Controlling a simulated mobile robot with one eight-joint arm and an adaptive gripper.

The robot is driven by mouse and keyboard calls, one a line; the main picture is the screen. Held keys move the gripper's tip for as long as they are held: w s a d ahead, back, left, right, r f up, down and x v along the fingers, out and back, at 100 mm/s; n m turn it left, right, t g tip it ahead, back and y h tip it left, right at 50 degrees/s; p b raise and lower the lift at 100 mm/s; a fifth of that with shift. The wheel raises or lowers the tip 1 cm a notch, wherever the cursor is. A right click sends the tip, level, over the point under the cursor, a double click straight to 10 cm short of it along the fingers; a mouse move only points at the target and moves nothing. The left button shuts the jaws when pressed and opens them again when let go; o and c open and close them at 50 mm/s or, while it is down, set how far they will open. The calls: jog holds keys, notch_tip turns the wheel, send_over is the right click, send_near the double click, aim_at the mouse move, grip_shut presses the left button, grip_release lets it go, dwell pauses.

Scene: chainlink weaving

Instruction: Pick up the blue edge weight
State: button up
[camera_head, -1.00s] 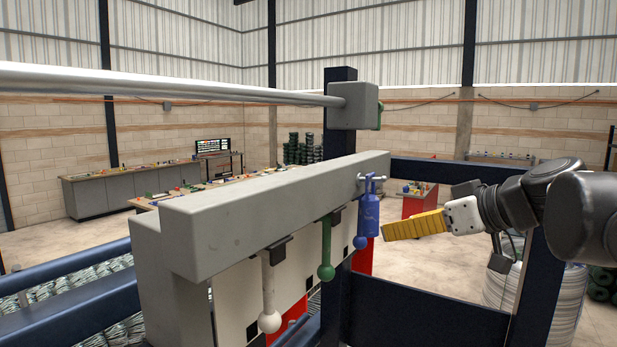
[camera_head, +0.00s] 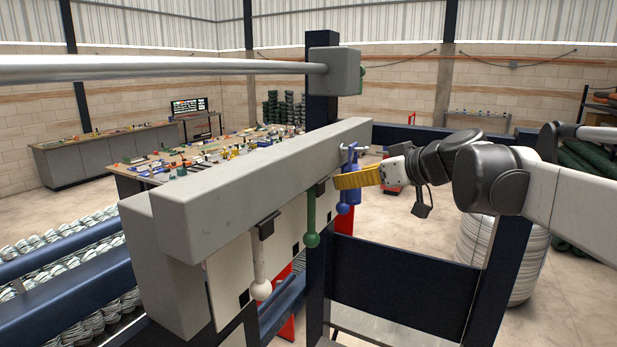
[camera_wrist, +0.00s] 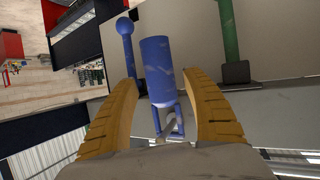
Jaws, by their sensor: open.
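The blue edge weight (camera_wrist: 157,66) is a scuffed blue cylinder with a hook-like blue top, seen between my fingers in the wrist view. In the head view the blue edge weight (camera_head: 354,194) hangs from a pin at the right end of the grey beam, and a yellow finger covers its middle. My gripper (camera_wrist: 159,80) is open, with one yellow finger on each side of the cylinder and a visible gap to each. My gripper (camera_head: 338,181) also shows at the weight in the head view.
Close by is a blue ball-ended lever (camera_wrist: 126,42). A green lever (camera_head: 311,218) and a white lever (camera_head: 260,265) hang farther along the grey beam (camera_head: 250,185). A dark blue frame panel (camera_head: 400,278) stands below my arm.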

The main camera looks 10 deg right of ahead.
jog(key=shift+w+a+f, duration=0.15)
jog(key=shift+w, duration=0.1)
jog(key=shift+s, duration=0.25)
jog(key=shift+c, duration=0.5)
grip_shut()
